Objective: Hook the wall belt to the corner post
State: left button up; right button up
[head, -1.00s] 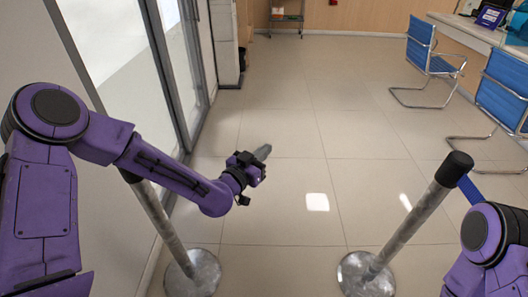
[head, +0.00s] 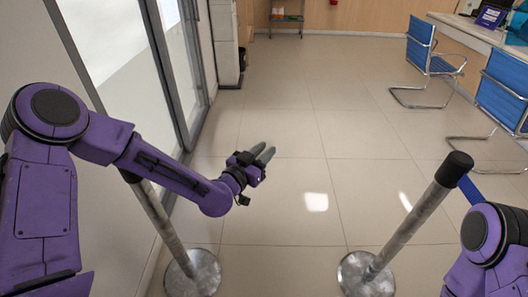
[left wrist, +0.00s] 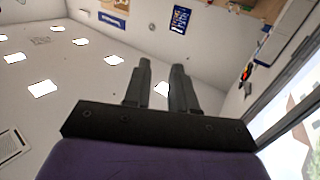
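A steel post (head: 155,215) with a round base stands at the left, its top hidden behind my left arm. A second steel post (head: 408,228) with a black cap (head: 455,162) stands at the right. A blue belt (head: 470,190) runs from that cap and passes behind my right arm. I cannot tell which post is the corner post, and no loose belt end shows. My left gripper (head: 264,152) is empty and open, over the floor between the posts. In the left wrist view (left wrist: 161,72) its two fingers stand apart with nothing between them. My right gripper is out of view.
Glass doors (head: 175,60) and a wall line the left side. Blue chairs (head: 421,45) and a desk (head: 475,35) stand at the back right. A small rack (head: 286,15) stands at the far wall. The tiled floor in the middle is clear.

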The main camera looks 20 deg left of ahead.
pick_arm(q)
jog(key=shift+o, duration=0.3)
jog(key=shift+s, duration=0.15)
jog(key=b+v, duration=0.2)
jog(key=v, duration=0.8)
jog(key=shift+s, duration=0.15)
jog(key=shift+c, duration=0.4)
